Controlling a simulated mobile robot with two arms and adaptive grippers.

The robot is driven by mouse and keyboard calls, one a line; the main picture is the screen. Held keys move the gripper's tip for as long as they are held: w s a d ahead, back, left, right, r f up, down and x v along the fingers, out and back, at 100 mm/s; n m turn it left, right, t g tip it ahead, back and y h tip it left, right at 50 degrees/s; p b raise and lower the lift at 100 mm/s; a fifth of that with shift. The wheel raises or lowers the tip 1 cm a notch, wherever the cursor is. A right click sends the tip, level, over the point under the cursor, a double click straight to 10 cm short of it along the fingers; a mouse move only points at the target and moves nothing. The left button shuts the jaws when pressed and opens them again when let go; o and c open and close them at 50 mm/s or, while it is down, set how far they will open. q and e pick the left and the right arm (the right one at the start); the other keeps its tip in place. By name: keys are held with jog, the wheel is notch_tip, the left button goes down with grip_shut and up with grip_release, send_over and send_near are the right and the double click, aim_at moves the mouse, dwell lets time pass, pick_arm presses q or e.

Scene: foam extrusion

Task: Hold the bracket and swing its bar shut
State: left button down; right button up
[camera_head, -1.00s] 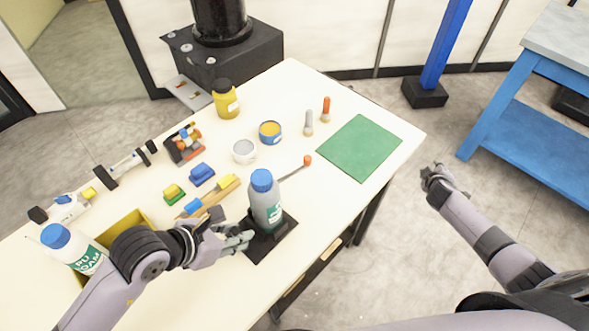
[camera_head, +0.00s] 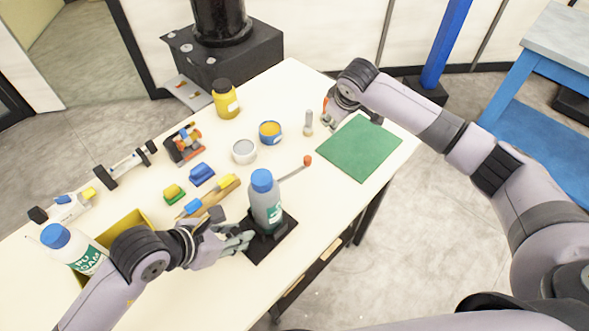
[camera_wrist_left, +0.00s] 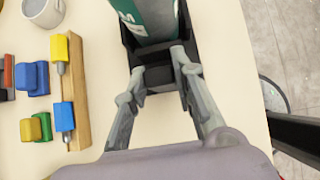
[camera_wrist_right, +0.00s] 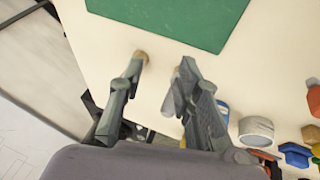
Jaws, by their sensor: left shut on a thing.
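The black bracket (camera_head: 274,243) stands at the table's front edge on a dark plate, with a grey blue-capped bottle (camera_head: 265,200) upright in it. A thin dark bar with an orange knob (camera_head: 307,160) sticks out behind the bottle, towards the back right. My left gripper (camera_head: 243,240) is shut on the bracket's near left side; in the left wrist view the bracket (camera_wrist_left: 160,78) lies between its fingers. My right gripper (camera_head: 334,116) is over the table by the green mat's back left corner, away from the bar. In the right wrist view its fingers (camera_wrist_right: 163,62) are apart.
The green mat (camera_head: 360,148) lies at the right. A grey-handled tool (camera_head: 308,122) stands beside my right gripper. Blue (camera_head: 270,132) and white (camera_head: 243,151) tubs lie left of the knob. A wooden strip with coloured clips (camera_head: 212,200) is left of the bottle.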

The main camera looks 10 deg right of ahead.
aim_at(307, 158)
jog(key=s+a+r+n+g, duration=0.1)
jog(key=s+a+r, duration=0.1)
jog(key=s+a, duration=0.1)
jog(key=s+a+r+n+g, duration=0.1)
jog(key=s+a+r+g, duration=0.1)
jog(key=s+a, duration=0.1)
jog(key=s+a+r+n+g, duration=0.2)
jog(key=s+a, duration=0.2)
jog(key=shift+a+r+y, duration=0.2)
jog(key=shift+a+y, duration=0.05)
jog(key=shift+y, duration=0.05)
jog(key=shift+s+f, duration=0.1)
jog(key=shift+s, duration=0.05)
jog(key=shift+f, duration=3.3)
jog(key=shift+c, duration=0.2)
grip_shut()
